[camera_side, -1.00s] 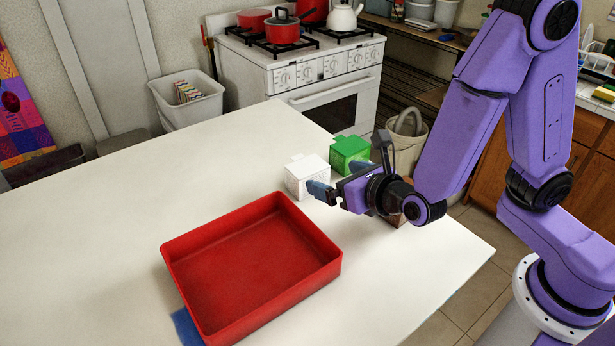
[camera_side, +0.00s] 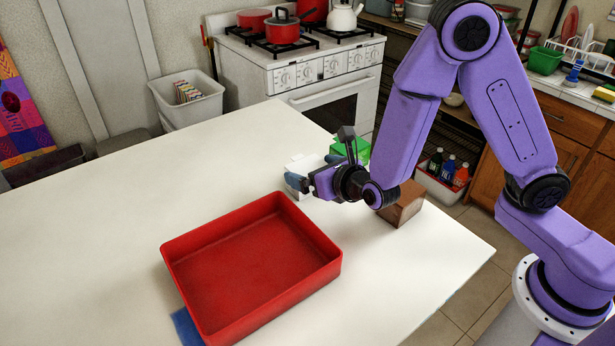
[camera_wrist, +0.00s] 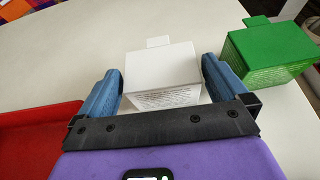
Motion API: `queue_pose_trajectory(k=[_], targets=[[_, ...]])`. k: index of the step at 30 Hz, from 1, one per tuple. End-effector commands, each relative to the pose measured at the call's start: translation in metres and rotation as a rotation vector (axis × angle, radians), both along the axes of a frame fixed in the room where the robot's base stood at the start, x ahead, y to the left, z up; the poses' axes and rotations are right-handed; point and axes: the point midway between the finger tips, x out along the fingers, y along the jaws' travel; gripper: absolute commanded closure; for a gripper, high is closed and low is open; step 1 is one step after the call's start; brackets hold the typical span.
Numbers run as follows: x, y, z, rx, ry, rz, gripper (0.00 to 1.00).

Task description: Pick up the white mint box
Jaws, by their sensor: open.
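The white mint box (camera_wrist: 163,68) stands on the table between the two blue fingers of my gripper (camera_wrist: 160,88) in the wrist view. The gripper is open, with one finger on each side of the box. A small gap shows on the right side; on the left the finger is very close to the box, and I cannot tell whether it touches. In the side view the white box (camera_side: 297,166) is partly hidden behind my gripper (camera_side: 312,180).
A green box (camera_wrist: 270,50) stands close to the right of the white one. A brown box (camera_side: 403,206) sits on the table beneath my wrist. An open, empty red tray (camera_side: 250,250) lies in front. The left part of the white table (camera_side: 90,230) is clear.

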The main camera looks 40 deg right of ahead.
Motion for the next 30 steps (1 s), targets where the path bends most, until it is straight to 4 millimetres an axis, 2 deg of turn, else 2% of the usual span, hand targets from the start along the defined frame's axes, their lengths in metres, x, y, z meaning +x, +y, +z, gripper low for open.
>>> queue_pose_trajectory(k=[3,9,18,19,22,30], targets=[[0.018,-0.002,-0.008,0.000,0.000,-0.004,0.00],[0.039,-0.002,-0.017,-0.001,0.001,-0.003,0.00],[0.043,-0.002,-0.018,-0.001,0.000,0.000,0.00],[0.043,-0.002,-0.018,0.000,0.000,0.000,0.06],[0.043,-0.002,-0.018,0.000,0.000,-0.001,0.39],[0.043,-0.002,-0.017,0.000,-0.001,0.000,0.39]])
